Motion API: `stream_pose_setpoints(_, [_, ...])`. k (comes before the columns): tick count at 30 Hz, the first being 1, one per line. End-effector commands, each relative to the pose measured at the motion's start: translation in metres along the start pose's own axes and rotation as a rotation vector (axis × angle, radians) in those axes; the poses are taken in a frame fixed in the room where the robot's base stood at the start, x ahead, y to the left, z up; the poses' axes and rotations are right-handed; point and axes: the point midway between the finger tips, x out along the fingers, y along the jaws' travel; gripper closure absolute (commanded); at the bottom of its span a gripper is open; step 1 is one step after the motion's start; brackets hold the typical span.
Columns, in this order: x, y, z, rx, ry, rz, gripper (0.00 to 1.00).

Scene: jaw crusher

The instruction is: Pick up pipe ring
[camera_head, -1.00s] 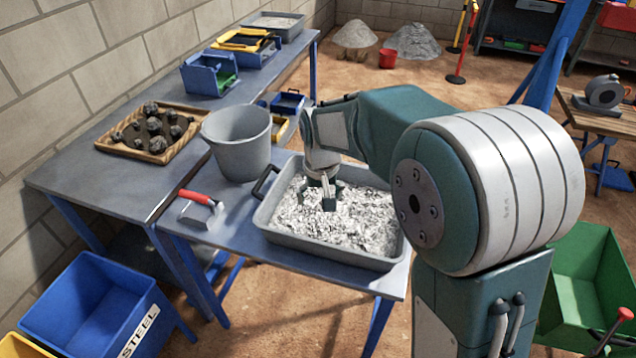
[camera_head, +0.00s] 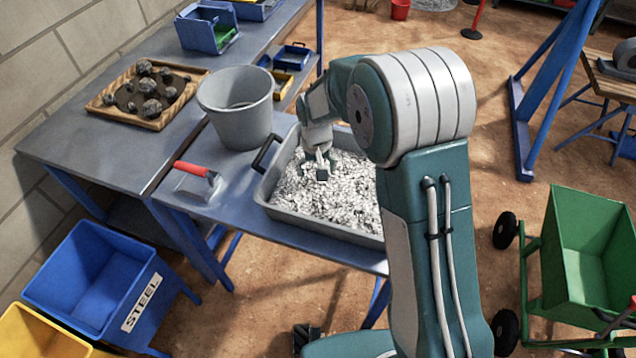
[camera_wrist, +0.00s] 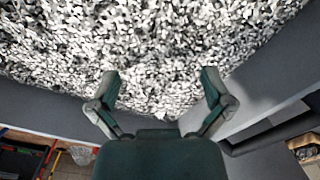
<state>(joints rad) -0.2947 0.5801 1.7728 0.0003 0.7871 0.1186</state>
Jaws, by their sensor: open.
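No pipe ring can be made out in either view. My gripper (camera_head: 318,172) is over the grey tray (camera_head: 297,222) of pale crushed material (camera_head: 330,198), near its left side. In the wrist view my gripper (camera_wrist: 160,88) has its two fingers spread apart with nothing between them. The crushed material (camera_wrist: 150,50) fills most of that view beyond the fingertips, with the grey tray wall (camera_wrist: 45,110) near the fingers. I cannot tell whether the fingertips touch the material.
A wooden tray (camera_head: 105,105) holds dark rocks. A blue STEEL bin (camera_head: 95,285) is on the lower left, a green cart (camera_head: 590,240) on the right.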

Motion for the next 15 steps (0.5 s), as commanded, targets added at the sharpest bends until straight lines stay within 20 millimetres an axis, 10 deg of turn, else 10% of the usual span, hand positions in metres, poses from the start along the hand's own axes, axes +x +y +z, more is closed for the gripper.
stream_pose_setpoints(15, [0.046, 0.003, 0.002, 0.0, 0.0, 0.0, 0.0])
